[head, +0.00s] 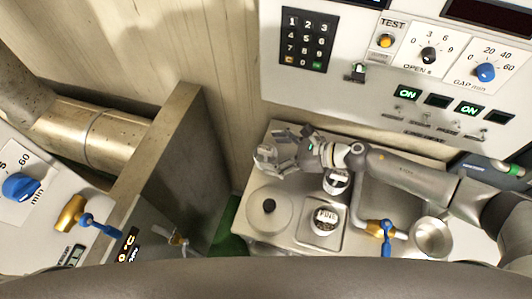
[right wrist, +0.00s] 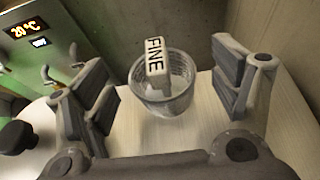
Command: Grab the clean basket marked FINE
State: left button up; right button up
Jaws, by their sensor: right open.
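A clear, mesh-like basket (right wrist: 160,98) with a white tag reading FINE (right wrist: 155,58) stands upright on a pale surface in the right wrist view. It looks empty. My right gripper (head: 279,151) is open, and its two fingers show on either side of the basket with gaps to both. In the head view the same basket (head: 264,157) is at the back left of the counter, just beyond the fingertips. My left gripper is in neither view.
On the counter are a round lid with a black knob (head: 269,206), a labelled basket with dark contents (head: 326,219), another labelled container (head: 337,181) and a metal bowl (head: 431,238). A blue-handled tap (head: 387,229) stands between. A control panel (head: 345,80) rises behind.

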jog(key=shift+x, duration=1.4)
jog(key=shift+d, duration=0.1)
jog(key=c, duration=1.1)
